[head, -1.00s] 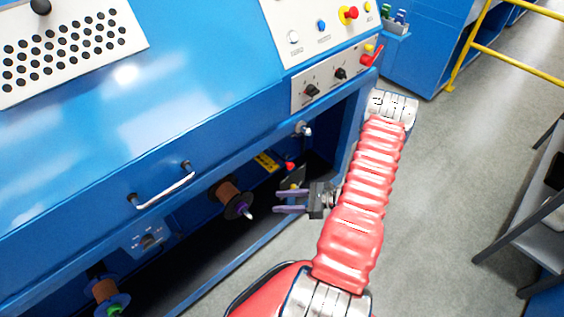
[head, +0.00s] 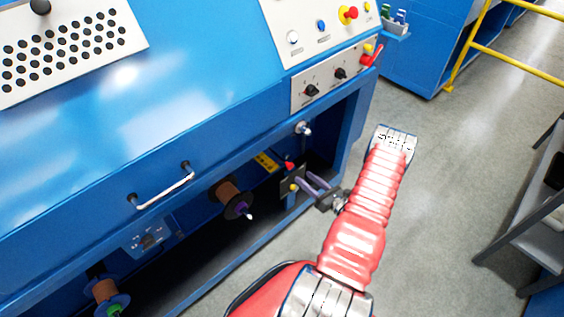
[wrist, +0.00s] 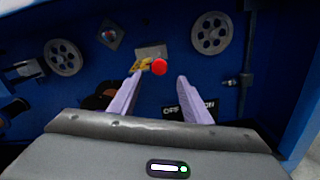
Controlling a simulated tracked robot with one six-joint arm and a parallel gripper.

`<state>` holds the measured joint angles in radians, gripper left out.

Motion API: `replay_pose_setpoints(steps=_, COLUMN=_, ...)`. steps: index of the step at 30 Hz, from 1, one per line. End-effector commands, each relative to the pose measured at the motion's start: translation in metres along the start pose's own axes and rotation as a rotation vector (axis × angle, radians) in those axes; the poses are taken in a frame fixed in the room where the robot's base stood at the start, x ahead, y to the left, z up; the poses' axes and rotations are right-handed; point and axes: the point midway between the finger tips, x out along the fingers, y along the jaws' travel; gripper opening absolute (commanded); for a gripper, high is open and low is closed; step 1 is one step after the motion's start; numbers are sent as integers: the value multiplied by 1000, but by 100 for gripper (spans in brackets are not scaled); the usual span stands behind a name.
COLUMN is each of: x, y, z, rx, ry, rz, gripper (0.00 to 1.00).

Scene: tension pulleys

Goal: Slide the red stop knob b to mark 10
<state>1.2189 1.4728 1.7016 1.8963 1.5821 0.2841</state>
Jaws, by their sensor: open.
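A round red knob (wrist: 160,67) shows in the wrist view, just beyond and between my fingertips. A red knob also shows in the head view (head: 289,165), inside the blue machine's open lower bay, above a small yellow knob (head: 293,187). I cannot read a letter or any marks by it. My gripper (head: 304,178) is open, its two pale purple fingers pointing into the bay close to the knobs. In the wrist view the gripper (wrist: 159,77) has nothing between its fingers. I cannot tell whether a finger touches the knob.
A spoked wheel (wrist: 63,57) stands left in the wrist view, another (wrist: 212,33) right. A black lettered plate (wrist: 190,110) lies near the right finger. A brown spool (head: 228,195) sits left of my gripper. The bay's right wall (head: 352,125) is close to my arm.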

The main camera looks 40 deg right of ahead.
Motion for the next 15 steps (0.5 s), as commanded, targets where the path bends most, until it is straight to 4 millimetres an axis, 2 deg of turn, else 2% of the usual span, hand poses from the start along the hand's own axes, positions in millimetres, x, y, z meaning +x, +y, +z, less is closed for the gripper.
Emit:
replay_pose_setpoints(steps=7, x=14, y=1, z=0, rx=-1, ry=2, rz=4, gripper=44)
replay_pose_setpoints(steps=15, x=50, y=2, z=-1, rx=-1, ry=3, rz=5, gripper=44)
